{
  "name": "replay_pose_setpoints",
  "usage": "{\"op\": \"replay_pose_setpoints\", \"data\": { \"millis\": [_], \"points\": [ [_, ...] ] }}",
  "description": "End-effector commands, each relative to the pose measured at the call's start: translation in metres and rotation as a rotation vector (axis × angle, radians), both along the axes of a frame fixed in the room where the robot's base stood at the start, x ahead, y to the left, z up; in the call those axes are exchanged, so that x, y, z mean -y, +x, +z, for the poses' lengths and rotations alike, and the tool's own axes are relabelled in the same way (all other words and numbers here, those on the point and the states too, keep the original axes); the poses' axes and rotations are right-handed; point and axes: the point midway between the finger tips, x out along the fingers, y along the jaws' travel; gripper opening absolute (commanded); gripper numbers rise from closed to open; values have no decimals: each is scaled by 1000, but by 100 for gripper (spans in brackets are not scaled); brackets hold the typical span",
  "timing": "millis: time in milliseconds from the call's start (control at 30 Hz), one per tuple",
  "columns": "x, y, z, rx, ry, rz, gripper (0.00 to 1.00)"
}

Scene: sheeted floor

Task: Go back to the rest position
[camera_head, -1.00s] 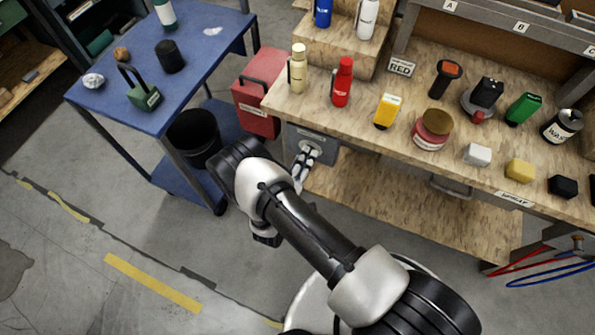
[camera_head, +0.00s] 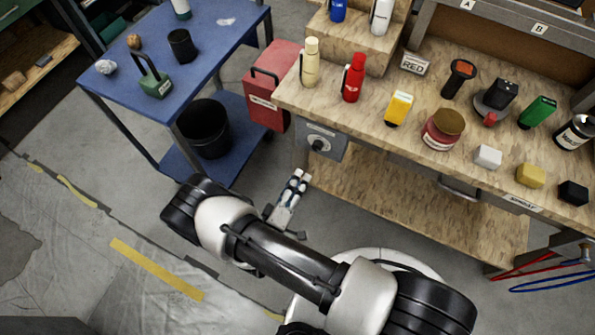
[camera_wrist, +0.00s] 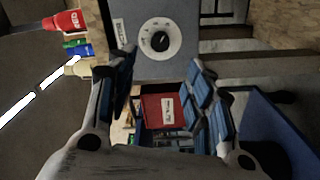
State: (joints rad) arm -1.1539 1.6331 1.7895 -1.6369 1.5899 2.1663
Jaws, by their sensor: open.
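My gripper (camera_head: 298,181) is open and empty, low in front of the wooden workbench (camera_head: 400,203) and apart from it. In the wrist view both fingers of my gripper (camera_wrist: 162,88) are spread. A grey box with a round dark knob (camera_head: 318,146) hangs under the bench's left end, beyond my gripper. The knob also shows in the wrist view (camera_wrist: 160,41), past the fingertips. No object is held.
A blue cart (camera_head: 130,98) with a black bucket (camera_head: 204,130) on its lower shelf stands to the left. A red box (camera_head: 266,88) stands between cart and bench. Bottles, including a red one (camera_head: 353,80), stand on the bench.

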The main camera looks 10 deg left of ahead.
Motion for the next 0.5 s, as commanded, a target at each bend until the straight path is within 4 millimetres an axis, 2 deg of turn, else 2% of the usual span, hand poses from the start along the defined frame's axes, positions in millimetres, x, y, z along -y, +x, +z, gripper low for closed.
{"op": "replay_pose_setpoints", "data": {
  "millis": [267, 333, 433, 500],
  "points": [
    [0, 1, 1, 0, 0, -3, 48],
    [1, 4, 7, 0, -1, -24, 48],
    [8, 14, 30, -9, -7, -112, 48],
    [18, 24, 57, -27, -14, -211, 48]
  ]
}}
